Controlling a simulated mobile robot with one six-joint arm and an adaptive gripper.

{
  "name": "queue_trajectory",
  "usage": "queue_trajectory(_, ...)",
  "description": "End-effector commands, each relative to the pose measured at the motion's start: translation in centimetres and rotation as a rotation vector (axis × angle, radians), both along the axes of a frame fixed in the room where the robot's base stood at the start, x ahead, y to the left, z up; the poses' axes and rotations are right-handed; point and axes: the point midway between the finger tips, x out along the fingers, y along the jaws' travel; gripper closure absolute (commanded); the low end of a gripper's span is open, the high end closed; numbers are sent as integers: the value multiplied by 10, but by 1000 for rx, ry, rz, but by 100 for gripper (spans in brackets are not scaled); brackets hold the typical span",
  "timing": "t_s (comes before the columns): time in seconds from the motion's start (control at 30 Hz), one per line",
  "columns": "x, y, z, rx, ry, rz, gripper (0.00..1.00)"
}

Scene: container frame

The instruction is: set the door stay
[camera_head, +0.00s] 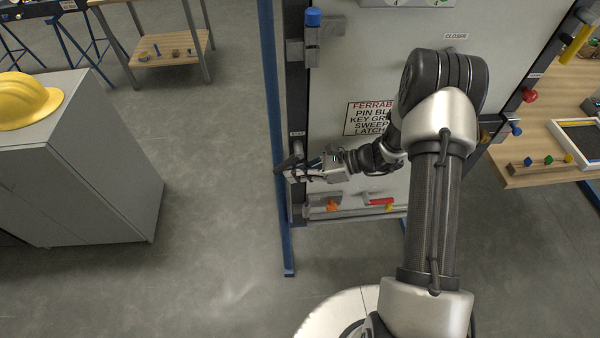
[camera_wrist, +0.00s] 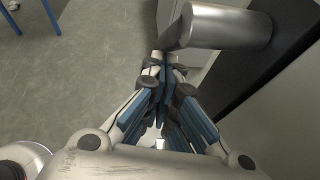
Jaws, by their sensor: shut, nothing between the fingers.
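My gripper (camera_head: 281,170) is at the left edge of the grey door panel (camera_head: 345,85), low down, its fingers pointing left. In the wrist view its fingers (camera_wrist: 166,62) are drawn together and empty. A small label, too small to read surely, sits on the dark left door edge, with a grey metal part (camera_head: 298,150) just below it, partly hidden by my gripper. In the wrist view a grey metal cylinder (camera_wrist: 232,27) lies just past and right of the fingertips. I cannot tell whether the fingers touch it. Which part is the door stay is not certain.
A blue upright post (camera_head: 269,90) stands left of the panel. A blue-capped bolt (camera_head: 312,18) is higher on the edge. An orange piece (camera_head: 333,206) and a red-handled piece (camera_head: 380,201) are low on the panel. A grey cabinet (camera_head: 90,150) stands left, with free floor between.

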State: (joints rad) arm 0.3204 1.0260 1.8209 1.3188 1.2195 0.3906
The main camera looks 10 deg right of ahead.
Motion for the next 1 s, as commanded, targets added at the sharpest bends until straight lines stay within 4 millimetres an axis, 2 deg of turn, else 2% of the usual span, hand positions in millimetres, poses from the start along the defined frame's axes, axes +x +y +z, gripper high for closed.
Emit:
queue_trajectory(0.4, 0, 20, 7, 0, 0, 0, 100)
queue_trajectory(1.0, 1, 25, 8, 0, 0, 0, 100)
